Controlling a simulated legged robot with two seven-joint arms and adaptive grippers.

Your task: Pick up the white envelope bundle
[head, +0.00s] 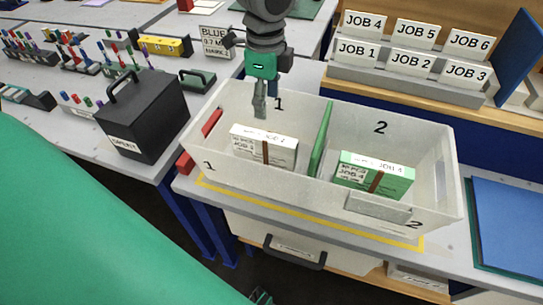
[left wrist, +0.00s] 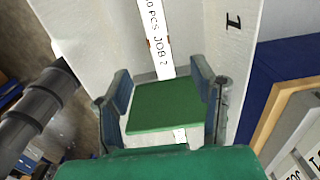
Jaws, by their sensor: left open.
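The white envelope bundle (head: 250,145) stands in compartment 1 of the white tote (head: 436,165), with a brown band around it and printing on its top and front. Its white top edge (left wrist: 152,30), lettered "JOB 2", shows beyond the fingers in the left wrist view. My left gripper (head: 264,105) points down just above and behind the bundle in the head view. It is open and empty, and its two fingers (left wrist: 160,82) are spread apart in the left wrist view. No contact with the bundle is visible. My right gripper is not recognisable in either view.
A green divider (head: 320,140) separates the compartments. A green banded bundle (head: 396,181) stands in compartment 2. A black box (head: 150,120) is left of the tote. A rack of job cards (head: 410,60) stands behind right. The tote walls surround the gripper's area.

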